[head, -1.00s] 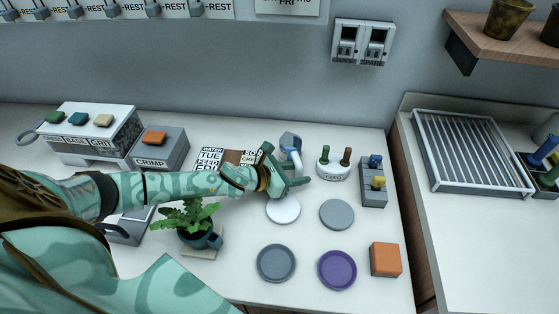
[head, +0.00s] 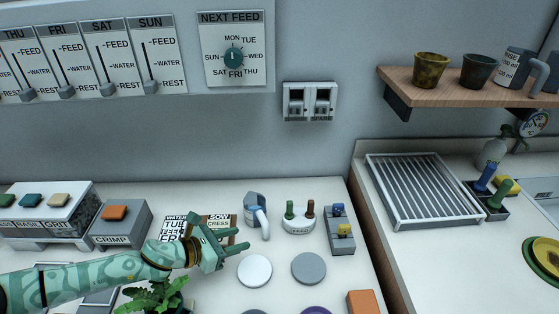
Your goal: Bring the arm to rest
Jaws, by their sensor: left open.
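My left arm reaches in from the lower left of the head view. Its gripper (head: 238,240) is open and empty, with its fingers pointing right. It hovers over the bench by the printed cards (head: 217,229), left of the grey-blue watering can (head: 256,213) and above and left of the white disc (head: 254,271). A potted palm (head: 152,297) stands below the forearm, cut off by the bottom edge. My right gripper does not show.
A feed holder (head: 299,221) with two pegs, a grey block with blue and yellow knobs (head: 340,232), a grey disc (head: 309,269) and an orange block (head: 363,303) stand to the right. A CRIMP box (head: 119,226) is left. A slatted rack (head: 423,190) lies further right.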

